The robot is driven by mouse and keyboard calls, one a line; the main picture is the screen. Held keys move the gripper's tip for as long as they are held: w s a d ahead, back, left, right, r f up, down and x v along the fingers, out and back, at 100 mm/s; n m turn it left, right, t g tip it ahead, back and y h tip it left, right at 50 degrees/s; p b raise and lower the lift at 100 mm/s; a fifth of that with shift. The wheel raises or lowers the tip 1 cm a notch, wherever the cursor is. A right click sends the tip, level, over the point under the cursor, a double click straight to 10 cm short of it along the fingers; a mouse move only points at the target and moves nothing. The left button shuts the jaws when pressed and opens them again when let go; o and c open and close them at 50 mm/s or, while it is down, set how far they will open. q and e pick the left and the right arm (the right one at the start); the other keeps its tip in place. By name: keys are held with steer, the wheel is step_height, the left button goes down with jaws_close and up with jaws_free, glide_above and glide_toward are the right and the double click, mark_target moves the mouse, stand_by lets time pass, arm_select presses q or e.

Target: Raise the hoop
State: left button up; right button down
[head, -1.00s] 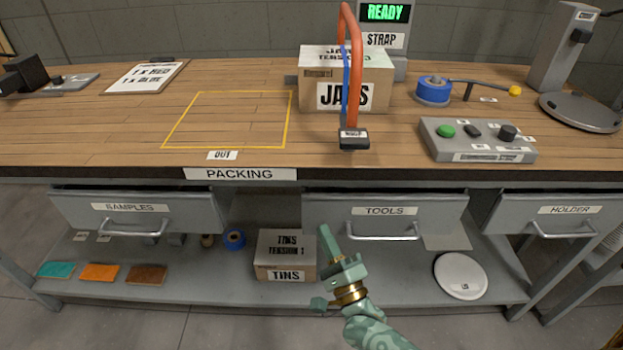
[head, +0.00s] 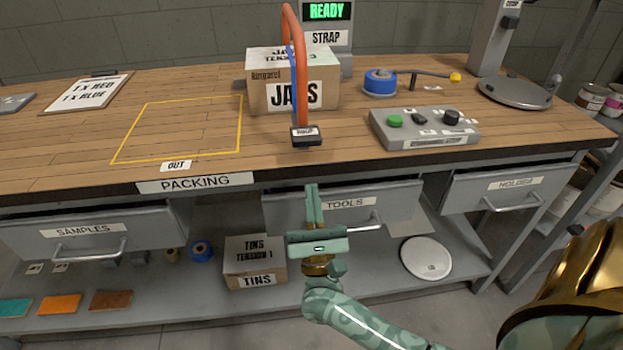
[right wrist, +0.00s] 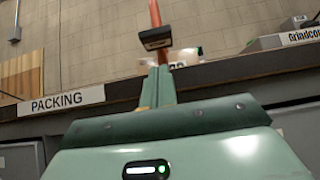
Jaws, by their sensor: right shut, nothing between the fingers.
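The orange hoop (head: 302,75) stands upright on the bench, arching over the JARS box (head: 266,97), with a blue strap on the box beside it. A black labelled block (head: 306,137) sits at the hoop's near foot, by the bench's front edge. In the right wrist view the block (right wrist: 155,38) and the hoop's orange lower end (right wrist: 155,14) show beyond the fingers. My right gripper (head: 312,190) is shut and empty, in front of the TOOLS drawer, below and apart from the block. It also shows in the right wrist view (right wrist: 158,75). My left gripper is not in view.
A grey control box (head: 425,128) with a green button is right of the hoop. A blue tape roll (head: 380,82) stands behind it. The yellow-outlined area (head: 185,128) on the left is clear. The TOOLS drawer (head: 345,205) juts out behind my right gripper.

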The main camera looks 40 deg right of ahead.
mark_target(309, 163)
steer(key=x, duration=0.7)
steer(key=shift+w+d+r, duration=0.15)
steer(key=shift+w+r, duration=0.15)
steer(key=shift+r, duration=0.05)
